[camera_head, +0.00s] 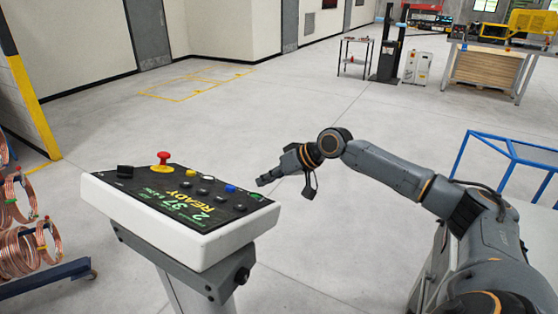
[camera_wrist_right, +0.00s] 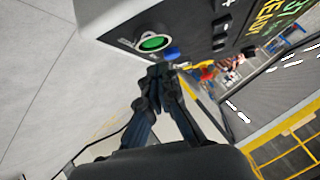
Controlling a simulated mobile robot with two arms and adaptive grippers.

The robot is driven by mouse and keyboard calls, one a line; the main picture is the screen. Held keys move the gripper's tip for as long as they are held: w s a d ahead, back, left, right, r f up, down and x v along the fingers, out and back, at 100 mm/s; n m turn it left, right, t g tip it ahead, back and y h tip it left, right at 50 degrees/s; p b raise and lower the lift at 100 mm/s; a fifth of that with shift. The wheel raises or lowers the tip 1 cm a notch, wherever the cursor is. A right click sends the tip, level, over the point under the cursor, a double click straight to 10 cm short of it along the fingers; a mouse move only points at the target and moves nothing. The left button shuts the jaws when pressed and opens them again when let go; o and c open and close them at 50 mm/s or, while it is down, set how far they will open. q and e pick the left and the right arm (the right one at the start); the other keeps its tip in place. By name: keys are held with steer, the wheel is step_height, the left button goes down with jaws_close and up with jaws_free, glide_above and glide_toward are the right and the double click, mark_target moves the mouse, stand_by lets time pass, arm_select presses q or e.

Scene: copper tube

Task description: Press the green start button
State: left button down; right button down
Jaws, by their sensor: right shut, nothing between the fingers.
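The green start button (camera_wrist_right: 153,43) is round with a pale ring and sits near the panel edge in the right wrist view. In the head view it is a small green spot (camera_head: 256,197) at the right end of the control panel (camera_head: 100,190). My right gripper (camera_head: 263,181) is shut and empty, close beside the panel's right end. In the right wrist view the closed fingertips (camera_wrist_right: 160,72) are just below the green button in the picture, seemingly apart from it. A blue button (camera_wrist_right: 172,53) is next to it. My left gripper is not in view.
A red mushroom knob (camera_head: 163,158) and a black knob (camera_head: 125,171) stand on the panel's far side. Copper coils (camera_head: 20,250) are on a rack at left. A blue frame (camera_head: 510,155) stands at right. The floor beyond the panel is clear.

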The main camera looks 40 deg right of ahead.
steer(key=shift+s+a+f+p, duration=0.15)
steer(key=shift+a+f+p, duration=0.1)
steer(key=shift+f, duration=0.35)
steer(key=shift+s+a+f+p, duration=0.15)
steer(key=shift+a+f, duration=0.1)
steer(key=shift+f, duration=0.3)
steer(key=shift+w, duration=0.1)
